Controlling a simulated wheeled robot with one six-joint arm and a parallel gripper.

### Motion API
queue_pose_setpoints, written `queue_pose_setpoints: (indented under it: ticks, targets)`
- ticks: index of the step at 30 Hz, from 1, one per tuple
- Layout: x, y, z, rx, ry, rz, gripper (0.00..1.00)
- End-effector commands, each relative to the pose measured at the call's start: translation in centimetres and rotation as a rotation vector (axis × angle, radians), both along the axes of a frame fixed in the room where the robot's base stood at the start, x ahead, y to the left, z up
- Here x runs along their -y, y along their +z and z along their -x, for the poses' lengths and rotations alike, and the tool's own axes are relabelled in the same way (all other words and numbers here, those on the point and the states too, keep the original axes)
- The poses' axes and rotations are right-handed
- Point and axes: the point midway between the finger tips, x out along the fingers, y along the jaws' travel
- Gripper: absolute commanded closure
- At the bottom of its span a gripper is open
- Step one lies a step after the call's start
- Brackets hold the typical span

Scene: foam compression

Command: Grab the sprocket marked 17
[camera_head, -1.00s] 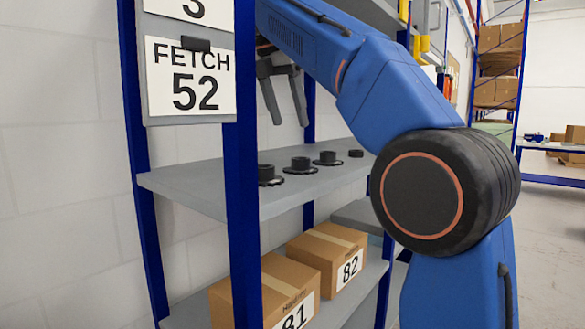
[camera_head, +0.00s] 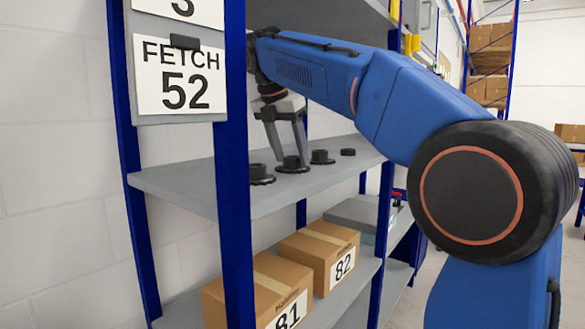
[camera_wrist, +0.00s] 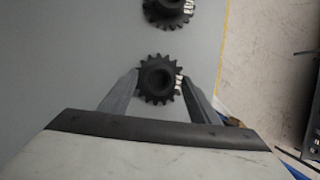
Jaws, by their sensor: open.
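Several black sprockets stand in a row on the grey middle shelf in the head view: a front one (camera_head: 261,176), a second one (camera_head: 292,165), a third one (camera_head: 321,158) and a small plain-looking round part (camera_head: 348,152) farthest back. My gripper (camera_head: 291,164) is open, pointing down, with its fingers either side of the second one. In the wrist view, a toothed sprocket (camera_wrist: 158,81) with a round hub lies between the open fingertips (camera_wrist: 160,76); no clear grip on it shows. Another sprocket (camera_wrist: 168,11) is at the top edge. Their small white tags are too blurred to read.
A blue upright (camera_head: 232,150) stands in front of the shelf (camera_head: 185,180). The shelf above hangs over my arm. Boxes marked 81 (camera_head: 262,285) and 82 (camera_head: 322,255) sit on the shelf below. A sign reading FETCH 52 (camera_head: 181,78) hangs at left.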

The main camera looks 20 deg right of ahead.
Motion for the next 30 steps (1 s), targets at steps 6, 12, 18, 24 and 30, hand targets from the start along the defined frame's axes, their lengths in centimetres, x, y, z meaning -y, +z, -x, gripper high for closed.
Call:
queue_pose_setpoints:
  ticks: [6,12,18,24,30]
  targets:
    - [0.2,-0.6,-0.2,0.001,0.0,-0.001,0.44]
    - [0.2,-0.6,-0.2,0.001,0.0,-0.001,0.66]
    - [0.2,-0.5,-0.1,0.002,0.0,-0.001,0.98]
    - [0.2,-0.4,-0.1,0.002,0.0,-0.001,0.98]
    - [0.2,1.4,-0.2,0.003,-0.001,-0.001,0.98]
